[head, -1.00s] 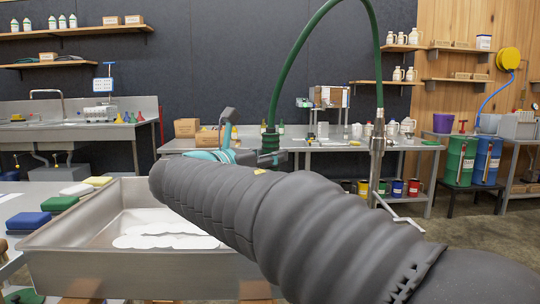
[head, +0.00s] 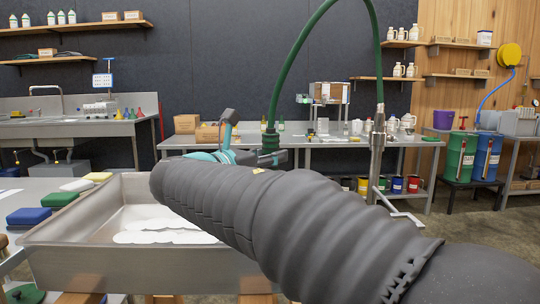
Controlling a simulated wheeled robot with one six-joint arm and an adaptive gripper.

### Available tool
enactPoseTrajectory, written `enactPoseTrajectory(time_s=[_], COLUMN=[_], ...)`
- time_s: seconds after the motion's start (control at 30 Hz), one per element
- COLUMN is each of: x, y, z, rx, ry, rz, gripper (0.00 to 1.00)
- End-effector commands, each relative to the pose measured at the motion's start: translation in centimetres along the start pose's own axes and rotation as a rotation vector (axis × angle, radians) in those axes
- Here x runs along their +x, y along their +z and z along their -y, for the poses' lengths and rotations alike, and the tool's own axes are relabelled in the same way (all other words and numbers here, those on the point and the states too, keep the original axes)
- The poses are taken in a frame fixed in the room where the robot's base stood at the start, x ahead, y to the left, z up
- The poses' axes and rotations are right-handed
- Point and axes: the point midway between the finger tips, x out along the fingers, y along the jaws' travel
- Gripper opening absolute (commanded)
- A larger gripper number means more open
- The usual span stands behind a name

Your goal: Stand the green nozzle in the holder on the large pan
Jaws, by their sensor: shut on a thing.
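My gripper (head: 268,157) is at the far end of my arm, mostly behind the dark ribbed arm cover. It is shut on the green nozzle (head: 270,141), whose ribbed upper end stands roughly upright above the jaws. A green hose rises from the nozzle, arcs out of the top of the picture and comes down to a metal pipe fitting at the right. The nozzle's lower end is hidden. A large steel pan (head: 140,262) with white patches inside stands at the lower left. My arm covers its right part. I cannot make out the holder.
The metal pipe fitting (head: 377,143) stands right of my arm. A side table with colored blocks (head: 29,216) lies left of the pan. A back bench (head: 345,144) carries boxes and jugs. Green (head: 462,157) and blue (head: 487,158) drums stand at the right. Some floor there is clear.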

Motion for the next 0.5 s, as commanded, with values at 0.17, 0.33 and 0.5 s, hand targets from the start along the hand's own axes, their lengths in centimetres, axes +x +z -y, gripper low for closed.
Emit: enactPoseTrajectory(time_s=[0.17,0.33,0.5], x=[0.0,0.0,0.0], y=[-0.37,-0.74,-1.05], z=[0.0,0.0,0.0], rx=[0.001,0.001,0.0], ry=[0.0,0.0,0.0], rz=[0.001,0.001,0.001], gripper=[0.0,0.0,0.0])
